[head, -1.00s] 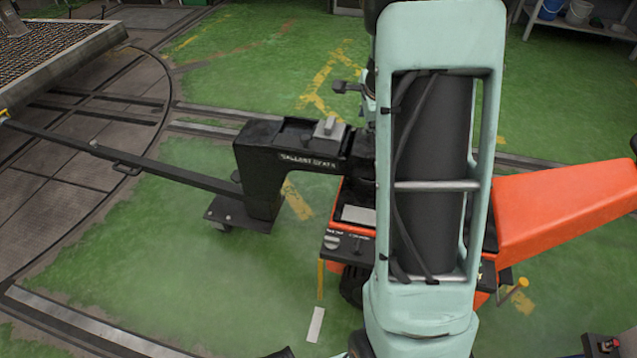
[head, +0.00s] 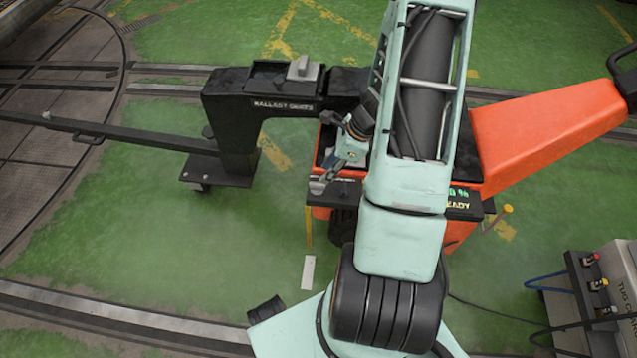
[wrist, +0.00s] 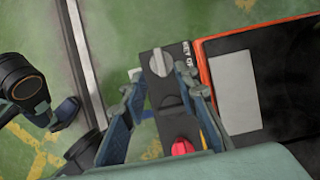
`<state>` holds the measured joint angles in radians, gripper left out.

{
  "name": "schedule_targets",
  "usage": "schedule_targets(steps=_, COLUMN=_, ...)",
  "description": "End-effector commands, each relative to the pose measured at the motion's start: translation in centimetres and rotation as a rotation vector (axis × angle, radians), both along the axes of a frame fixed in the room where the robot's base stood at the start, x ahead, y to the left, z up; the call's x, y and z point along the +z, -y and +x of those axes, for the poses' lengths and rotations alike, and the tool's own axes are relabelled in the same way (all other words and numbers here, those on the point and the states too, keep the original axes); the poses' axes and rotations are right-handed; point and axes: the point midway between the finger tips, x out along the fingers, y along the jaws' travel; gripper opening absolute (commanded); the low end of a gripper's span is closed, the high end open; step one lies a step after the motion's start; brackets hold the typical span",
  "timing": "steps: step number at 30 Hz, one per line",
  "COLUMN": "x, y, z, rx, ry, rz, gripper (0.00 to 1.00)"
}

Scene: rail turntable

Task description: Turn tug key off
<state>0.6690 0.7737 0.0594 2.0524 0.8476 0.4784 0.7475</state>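The orange tug (head: 545,122) stands in the middle of the head view. Its green display (head: 457,200) shows a partly covered "READY". In the wrist view, the grey key knob (wrist: 160,62) sits on the tug's black panel (wrist: 163,88), beside white lettering that starts "KEY". My gripper (wrist: 163,76) is open, its fingertips to either side of the panel, close to the knob. Contact cannot be told. In the head view my gripper (head: 322,182) is over the panel's left end and hides the knob.
A red knob (wrist: 183,146) is on the same panel, between my fingers. A tug charger (head: 610,290) with cables stands at lower right. Green floor is clear at lower left.

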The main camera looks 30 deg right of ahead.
Motion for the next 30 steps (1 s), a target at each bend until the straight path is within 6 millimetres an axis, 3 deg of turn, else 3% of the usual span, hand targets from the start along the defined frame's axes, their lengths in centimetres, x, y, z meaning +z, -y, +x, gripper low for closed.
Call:
schedule_targets(steps=3, x=-2.7, y=-0.8, z=0.5, rx=-0.001, ry=-0.001, rz=0.002, gripper=0.28)
schedule_targets(steps=9, x=-5.2, y=-1.7, z=1.1, rx=0.000, ry=-0.001, rz=-0.001, gripper=0.28)
schedule_targets(steps=22, x=-6.1, y=-2.0, z=1.5, rx=-0.001, ry=0.001, rz=-0.003, gripper=0.28)
schedule_targets(steps=30, x=-6.0, y=-2.0, z=1.4, rx=-0.001, ry=0.000, rz=-0.003, gripper=0.00)
